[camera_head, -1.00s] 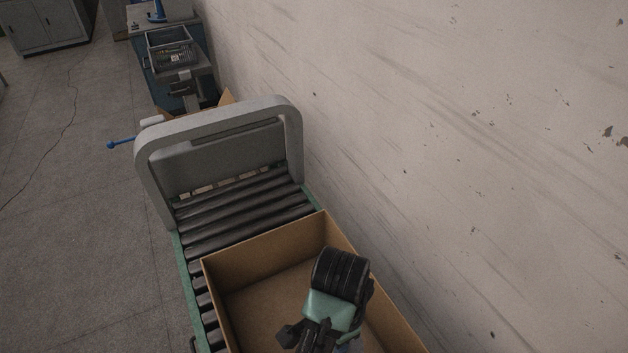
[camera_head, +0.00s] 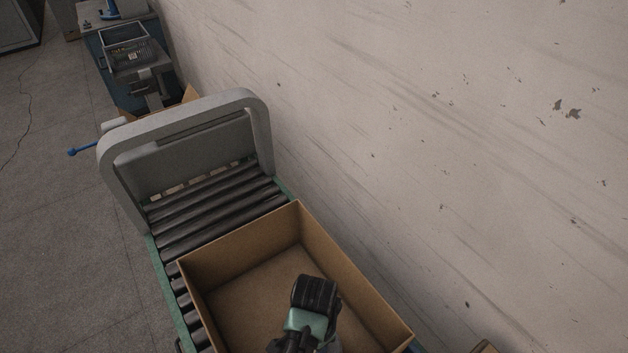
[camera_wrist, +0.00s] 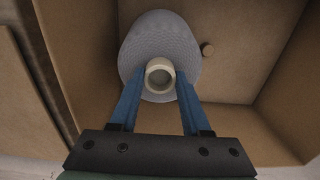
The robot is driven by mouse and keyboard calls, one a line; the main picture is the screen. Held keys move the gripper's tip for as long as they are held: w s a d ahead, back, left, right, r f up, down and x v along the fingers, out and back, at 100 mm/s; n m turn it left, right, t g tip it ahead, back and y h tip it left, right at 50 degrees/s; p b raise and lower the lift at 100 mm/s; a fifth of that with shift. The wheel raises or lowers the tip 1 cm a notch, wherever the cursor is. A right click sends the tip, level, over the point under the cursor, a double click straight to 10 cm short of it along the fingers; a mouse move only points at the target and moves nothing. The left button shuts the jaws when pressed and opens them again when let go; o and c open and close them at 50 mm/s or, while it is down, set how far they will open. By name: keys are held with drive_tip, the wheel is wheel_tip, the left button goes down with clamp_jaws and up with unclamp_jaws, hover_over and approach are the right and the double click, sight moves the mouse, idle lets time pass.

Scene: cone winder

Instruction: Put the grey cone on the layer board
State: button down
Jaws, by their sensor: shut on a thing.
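The grey cone (camera_wrist: 160,30) shows in the wrist view, its narrow end with a pale tube toward the camera. My gripper (camera_wrist: 158,78) is shut on the cone near that tube, a blue finger on each side. The cone is inside or over the open cardboard box (camera_head: 228,250); whether it touches the bottom is unclear. In the head view my dark and green wrist is over the box and hides the fingers and cone. The flat brown surface in the box (camera_head: 250,298) may be the layer board; I cannot tell it from the box bottom.
The box stands on a roller conveyor (camera_head: 215,218) with a grey arch (camera_head: 185,110) behind it. A pale wall (camera_head: 450,150) runs close along the right. Box walls surround my gripper.

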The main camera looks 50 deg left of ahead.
drive_tip(key=shift+c, duration=1.8)
unclamp_jaws()
drive_tip(key=shift+f, duration=0.1)
wheel_tip(320, 180, up, 12)
drive_tip(key=p, duration=0.1)
drive_tip(key=shift+r, duration=0.2)
